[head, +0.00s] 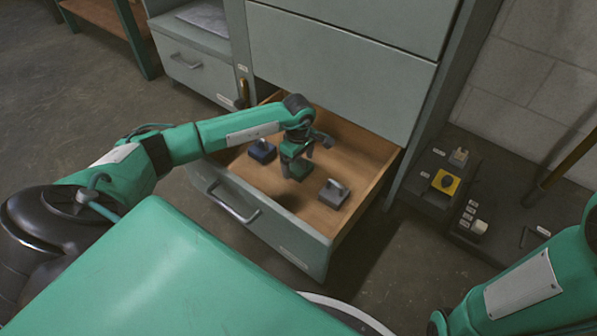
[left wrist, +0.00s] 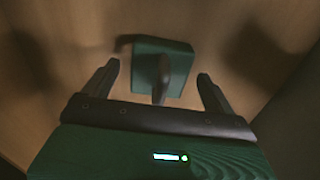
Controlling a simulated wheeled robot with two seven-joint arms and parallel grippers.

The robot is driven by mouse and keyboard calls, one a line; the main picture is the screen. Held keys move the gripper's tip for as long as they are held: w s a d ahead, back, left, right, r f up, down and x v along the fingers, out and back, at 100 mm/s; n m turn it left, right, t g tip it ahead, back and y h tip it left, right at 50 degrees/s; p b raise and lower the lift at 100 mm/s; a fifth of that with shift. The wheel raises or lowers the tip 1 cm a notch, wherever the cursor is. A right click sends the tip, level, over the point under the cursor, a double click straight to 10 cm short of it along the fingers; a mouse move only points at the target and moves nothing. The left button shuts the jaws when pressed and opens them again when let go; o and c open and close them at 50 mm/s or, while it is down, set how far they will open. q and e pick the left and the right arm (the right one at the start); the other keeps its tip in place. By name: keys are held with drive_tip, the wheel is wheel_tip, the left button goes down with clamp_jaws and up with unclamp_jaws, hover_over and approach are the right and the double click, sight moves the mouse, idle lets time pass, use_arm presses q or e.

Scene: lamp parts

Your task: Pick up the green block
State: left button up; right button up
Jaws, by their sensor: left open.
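The green block (left wrist: 178,68) lies on the wooden bottom of an open drawer, with a dark upright grip on top. It is partly hidden by my gripper in the head view, where it shows as a green patch (head: 301,171). My left gripper (head: 297,174) points down into the drawer over the block. In the left wrist view its open fingers (left wrist: 160,82) stand to either side of the block's grip, with nothing held. My right arm shows at the lower right of the head view, but its gripper is out of the picture.
A dark panel with a yellow switch (head: 445,181) stands at the right.

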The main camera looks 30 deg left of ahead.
use_arm(q)
drive_tip(key=c, duration=1.7)
drive_tip(key=shift+w+r, duration=0.1)
drive_tip(key=shift+r, duration=0.05)
clamp_jaws()
